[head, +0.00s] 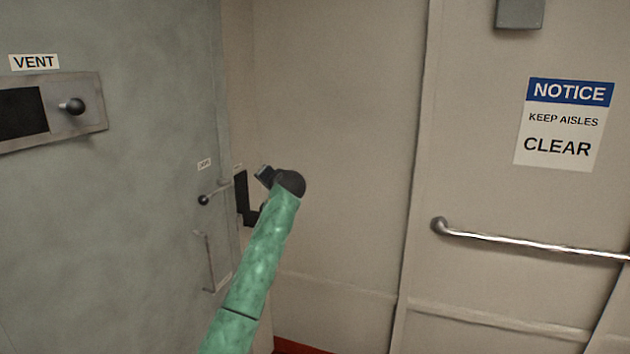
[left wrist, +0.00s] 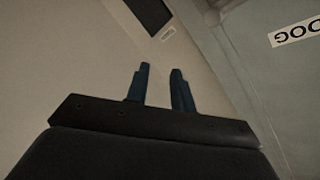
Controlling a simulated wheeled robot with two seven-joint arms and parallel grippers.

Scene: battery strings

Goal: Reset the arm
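My left gripper (left wrist: 160,68) shows in the left wrist view with its two dark blue fingers apart and nothing between them. A pale wall lies beyond the fingertips, with a dark rectangular opening or panel (left wrist: 150,14) above them. In the head view my green left arm reaches up from the bottom to a dark wrist joint near the edge of the grey cabinet door (head: 130,220). My right gripper is in neither view.
The grey door carries a VENT label (head: 34,62), a round-knobbed lever (head: 73,106), a small ball-ended lever (head: 204,199) and a thin vertical handle (head: 210,262). At right are a metal rail (head: 530,244) and a NOTICE sign (head: 564,124). A DOG label (left wrist: 296,32) is close by.

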